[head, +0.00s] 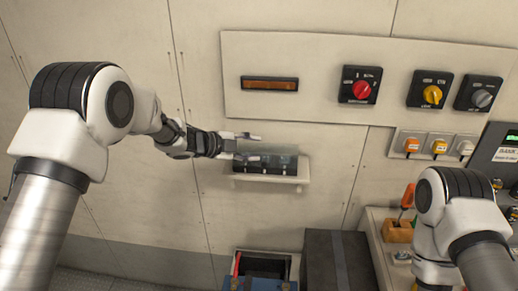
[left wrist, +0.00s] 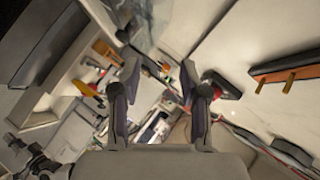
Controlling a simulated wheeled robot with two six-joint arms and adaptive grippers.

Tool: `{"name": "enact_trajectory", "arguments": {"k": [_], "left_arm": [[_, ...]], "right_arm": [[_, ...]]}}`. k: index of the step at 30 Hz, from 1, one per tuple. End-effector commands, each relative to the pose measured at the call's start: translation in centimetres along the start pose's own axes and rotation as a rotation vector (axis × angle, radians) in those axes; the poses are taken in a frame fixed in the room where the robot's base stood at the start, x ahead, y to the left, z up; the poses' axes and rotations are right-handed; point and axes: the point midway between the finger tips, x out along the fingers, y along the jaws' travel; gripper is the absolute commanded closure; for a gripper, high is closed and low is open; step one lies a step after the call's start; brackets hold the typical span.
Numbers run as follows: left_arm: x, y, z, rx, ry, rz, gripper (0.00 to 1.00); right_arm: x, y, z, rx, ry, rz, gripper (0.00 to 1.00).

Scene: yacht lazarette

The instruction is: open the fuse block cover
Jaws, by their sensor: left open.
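The fuse block (head: 262,168) is a dark unit on a small pale shelf on the wall, with a see-through cover (head: 283,149) over it. The cover looks tilted up, but its exact angle is hard to tell. My left gripper (head: 256,147) comes in from the left, its fingers open at the cover's left part. I cannot tell whether they touch it. In the left wrist view the open fingers (left wrist: 158,84) show nothing clearly held between them, and a clear pane shows beyond at the top. My right arm is at the lower right; its gripper is not visible.
Above is a panel with an amber bar (head: 270,83), a red rotary switch (head: 361,89) and a yellow one (head: 432,95). Sockets with plugs (head: 411,145) are to the right. A dark box (head: 336,258) and an open bin (head: 263,264) stand below.

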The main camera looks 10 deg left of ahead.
Motion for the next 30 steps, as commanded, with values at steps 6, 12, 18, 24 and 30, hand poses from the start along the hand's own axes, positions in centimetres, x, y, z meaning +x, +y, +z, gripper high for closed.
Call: {"name": "enact_trajectory", "arguments": {"k": [6, 12, 18, 24, 30], "left_arm": [[-5.7, -0.1, 0.0, -0.003, -0.001, -0.002, 0.56], [-8.4, 0.0, 0.0, 0.000, 0.000, 0.001, 0.56], [-8.5, 0.0, 0.0, 0.001, 0.000, 0.003, 0.56], [-7.6, 2.1, 0.9, -0.018, 0.000, 0.022, 0.56], [-3.2, 15.6, 3.8, -0.169, 0.002, 0.162, 0.56]], "right_arm": [[0.0, 0.0, 0.0, 0.000, 0.000, 0.000, 1.00], [0.0, 0.0, 0.0, 0.000, 0.000, 0.000, 1.00], [0.0, 0.0, 0.0, 0.000, 0.000, 0.000, 1.00], [0.8, 0.0, 0.0, 0.000, 0.000, 0.000, 1.00], [4.0, 0.0, 0.0, 0.000, 0.000, 0.000, 1.00]]}}
